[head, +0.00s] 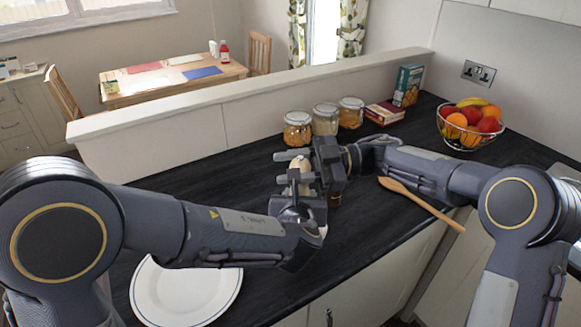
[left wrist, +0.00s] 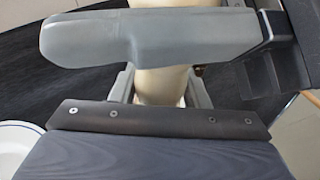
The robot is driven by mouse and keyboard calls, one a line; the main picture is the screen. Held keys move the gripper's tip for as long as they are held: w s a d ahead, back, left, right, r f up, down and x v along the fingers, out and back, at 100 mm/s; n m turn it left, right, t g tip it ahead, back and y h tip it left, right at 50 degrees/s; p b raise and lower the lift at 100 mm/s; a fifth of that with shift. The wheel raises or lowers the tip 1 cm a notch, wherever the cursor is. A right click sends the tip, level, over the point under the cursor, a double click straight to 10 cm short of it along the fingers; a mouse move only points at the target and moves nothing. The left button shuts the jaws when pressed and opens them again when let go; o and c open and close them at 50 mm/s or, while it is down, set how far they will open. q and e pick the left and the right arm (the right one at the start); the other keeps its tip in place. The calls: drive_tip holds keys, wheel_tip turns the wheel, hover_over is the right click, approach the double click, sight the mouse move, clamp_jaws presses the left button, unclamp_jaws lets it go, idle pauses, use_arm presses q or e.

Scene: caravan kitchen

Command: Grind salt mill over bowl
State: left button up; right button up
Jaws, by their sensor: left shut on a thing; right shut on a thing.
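The salt mill (head: 300,163) is a cream, roughly upright cylinder, mostly hidden by my grippers in the head view. In the left wrist view its cream body (left wrist: 160,86) runs up between grey finger parts. My left gripper (head: 301,196) is shut on its lower part. My right gripper (head: 304,168) is shut on it higher up. No bowl for the mill shows clearly in either view; the counter just under the grippers is largely hidden. A small brownish thing (head: 335,199) peeks out beside the grippers, too covered to identify.
A white plate (head: 150,300) with a blue rim lies under my left arm. A wooden spoon (head: 425,206) lies right of the grippers. A low ledge (head: 225,102) bounds the dark counter.

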drive_tip(key=shift+w+m+t, duration=0.1)
drive_tip(key=shift+m+t, duration=0.4)
drive_tip(key=shift+t, duration=0.5)
drive_tip(key=o, duration=1)
drive_tip(key=w+d, duration=0.1)
drive_tip(key=d, duration=1.1)
drive_tip(key=shift+w, duration=0.2)
